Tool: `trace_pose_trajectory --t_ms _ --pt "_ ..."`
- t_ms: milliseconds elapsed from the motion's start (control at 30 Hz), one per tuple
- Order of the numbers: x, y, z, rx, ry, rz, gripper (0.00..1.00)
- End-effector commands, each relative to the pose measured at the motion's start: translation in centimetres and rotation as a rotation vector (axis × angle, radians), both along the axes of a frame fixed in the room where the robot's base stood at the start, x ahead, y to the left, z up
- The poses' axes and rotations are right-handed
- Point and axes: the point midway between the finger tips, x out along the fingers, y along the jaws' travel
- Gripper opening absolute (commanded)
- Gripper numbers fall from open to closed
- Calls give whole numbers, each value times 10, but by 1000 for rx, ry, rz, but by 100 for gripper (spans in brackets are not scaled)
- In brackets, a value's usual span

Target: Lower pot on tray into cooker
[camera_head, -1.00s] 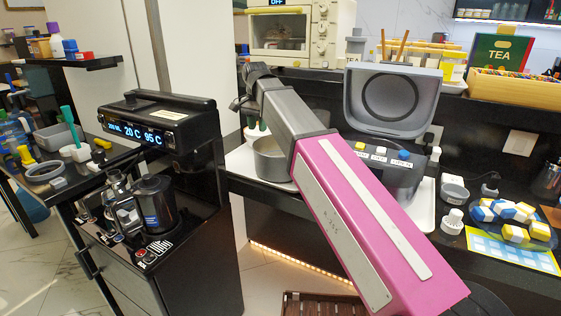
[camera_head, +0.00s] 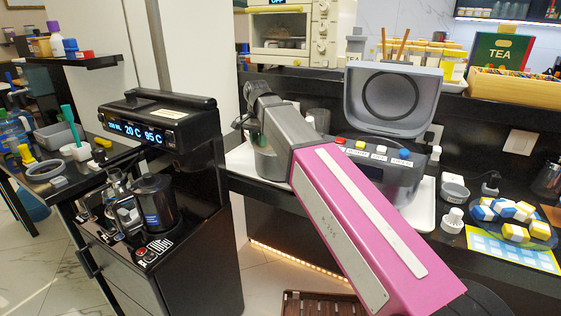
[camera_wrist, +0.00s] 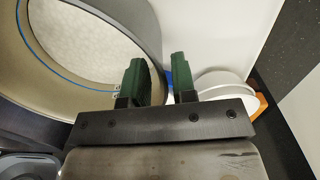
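The grey pot (camera_head: 265,164) stands on the white tray (camera_head: 425,214) in the head view, partly hidden by my arm. The cooker (camera_head: 400,182) is to its right, with its grey lid (camera_head: 405,82) raised and coloured buttons along its front. My arm hides part of the cooker. In the wrist view the pot (camera_wrist: 158,25) shows its wide rim and pale inside at the upper left. My gripper (camera_wrist: 160,72) has its green fingers apart, one over the inner side of the pot's wall and one outside it. I cannot tell whether they touch the wall.
A white round container (camera_wrist: 222,84) is close to the right finger. A black drink machine (camera_head: 160,140) stands left of the counter. A white bottle (camera_head: 452,220) and blue, white and yellow blocks (camera_head: 515,220) lie right of the tray. A toaster oven (camera_head: 300,35) is behind.

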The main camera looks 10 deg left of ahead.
Motion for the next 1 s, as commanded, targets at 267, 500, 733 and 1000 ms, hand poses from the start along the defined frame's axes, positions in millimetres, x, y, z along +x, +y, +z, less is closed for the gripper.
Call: trace_pose_trajectory --t_ms 267,500,733,1000 --pt "0 0 1 0 0 0 0" --pt "0 0 7 1 1 -1 0" --pt "0 0 15 0 1 0 0" --pt "0 0 26 1 0 0 0"
